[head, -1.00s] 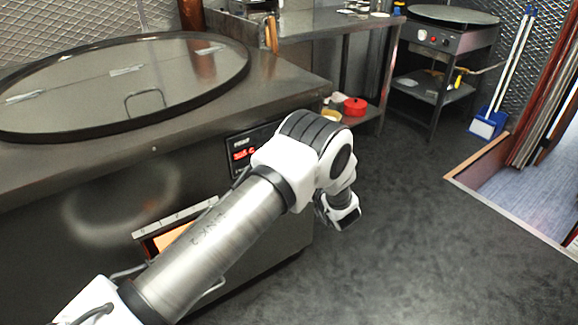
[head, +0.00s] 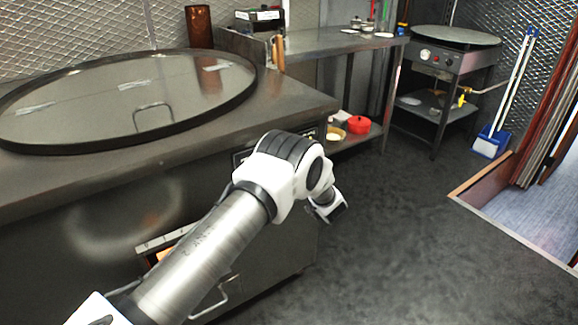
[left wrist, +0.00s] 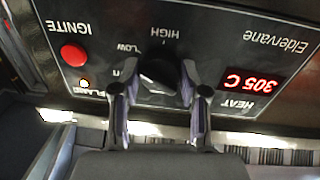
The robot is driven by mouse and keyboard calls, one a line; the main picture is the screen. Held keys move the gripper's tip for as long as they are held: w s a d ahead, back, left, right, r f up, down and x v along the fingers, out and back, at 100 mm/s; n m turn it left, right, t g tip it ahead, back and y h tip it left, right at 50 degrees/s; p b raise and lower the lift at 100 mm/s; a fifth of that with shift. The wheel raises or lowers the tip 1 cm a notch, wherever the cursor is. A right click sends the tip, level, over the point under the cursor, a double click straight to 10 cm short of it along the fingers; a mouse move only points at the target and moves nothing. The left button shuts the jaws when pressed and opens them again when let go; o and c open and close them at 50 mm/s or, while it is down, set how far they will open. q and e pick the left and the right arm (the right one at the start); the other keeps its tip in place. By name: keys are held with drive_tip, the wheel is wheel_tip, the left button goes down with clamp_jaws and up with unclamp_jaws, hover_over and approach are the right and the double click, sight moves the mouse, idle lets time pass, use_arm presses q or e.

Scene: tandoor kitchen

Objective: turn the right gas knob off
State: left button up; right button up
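A black gas knob (left wrist: 158,73) sits on the control panel (left wrist: 222,68) of the oven, between HIGH and LOW marks, upside down in the left wrist view. My left gripper (left wrist: 158,84) has its two fingers apart, one on each side of the knob; I cannot tell whether they touch it. The knob's exact pointer angle is too dark to read. A red display (left wrist: 248,82) reads 305 C and a small lamp (left wrist: 84,83) by FLAME is lit. In the head view my arm hides most of the panel and the left gripper. My right gripper is not in view.
A red IGNITE button (left wrist: 73,54) is beside the knob. The steel oven counter (head: 290,100) carries a large round lid (head: 80,98). A drawer handle is below. A second burner stand (head: 445,60) stands at the back. The dark floor (head: 410,240) to the right is clear.

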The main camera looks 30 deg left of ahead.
use_arm(q)
drive_tip(key=shift+n, duration=0.3)
drive_tip(key=shift+f+n+b, duration=0.1)
drive_tip(key=shift+n+b, duration=0.7)
drive_tip(key=n+b, duration=0.3)
drive_tip(key=n, duration=0.2)
drive_tip(key=n+y+b, duration=0.1)
drive_tip(key=n+b, duration=0.3)
drive_tip(key=n, duration=0.2)
drive_tip(key=shift+w+g, duration=0.2)
drive_tip(key=shift+g, duration=0.1)
drive_tip(key=n+b, duration=0.2)
drive_tip(key=n, duration=0.1)
drive_tip(key=shift+b, duration=0.4)
drive_tip(key=shift+d+r+n+g+y+b, duration=0.1)
drive_tip(key=shift+n+g+b, duration=0.1)
drive_tip(key=shift+n+b, duration=1.25)
drive_tip(key=shift+a+r+n+g+y+b, duration=0.1)
drive_tip(key=shift+n+g+b, duration=0.1)
drive_tip(key=shift+n+b, duration=1.25)
drive_tip(key=shift+d+r+n+g+y+b, duration=0.1)
drive_tip(key=shift+n+g+b, duration=0.1)
drive_tip(key=shift+n+b, duration=1.25)
drive_tip(key=shift+n, duration=0.25)
